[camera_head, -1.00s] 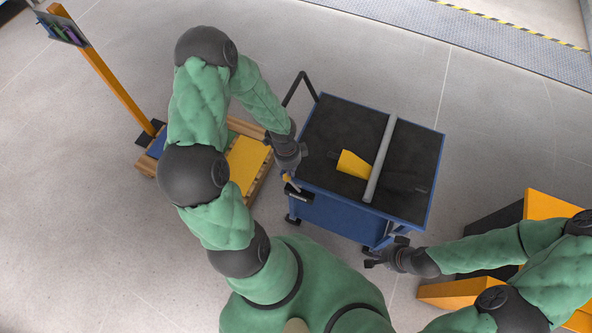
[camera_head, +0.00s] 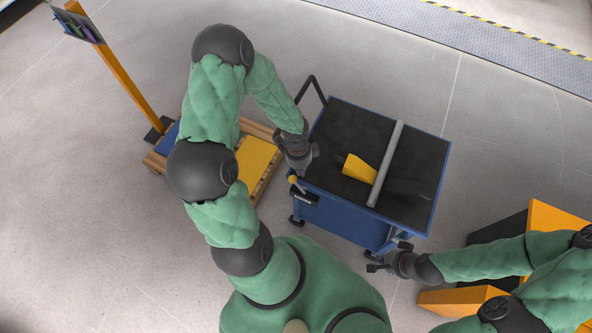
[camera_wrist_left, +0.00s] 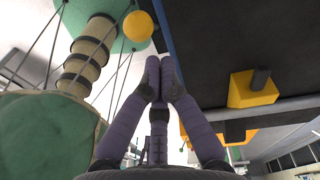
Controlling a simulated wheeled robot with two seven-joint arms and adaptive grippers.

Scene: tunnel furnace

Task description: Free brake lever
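A lever with a round yellow-orange knob (camera_head: 293,180) stands at the near left corner of the blue cart (camera_head: 345,218), beside a black bracket (camera_head: 304,195). The knob also shows as a yellow ball in the left wrist view (camera_wrist_left: 138,26). My left gripper (camera_head: 302,170) is over the cart's left edge, just above and right of the knob in the head view. In the left wrist view its fingers (camera_wrist_left: 158,72) are drawn together with nothing visible between them; the knob is to their upper left, apart. My right gripper (camera_head: 371,261) is open and empty, near the cart's near right corner.
The cart's black top carries a yellow piece (camera_head: 358,168) and a grey bar (camera_head: 386,163). A black handle (camera_head: 314,79) rises at its far left. A wooden pallet with a yellow panel (camera_head: 256,162) stands left. An orange structure (camera_head: 548,222) is at right.

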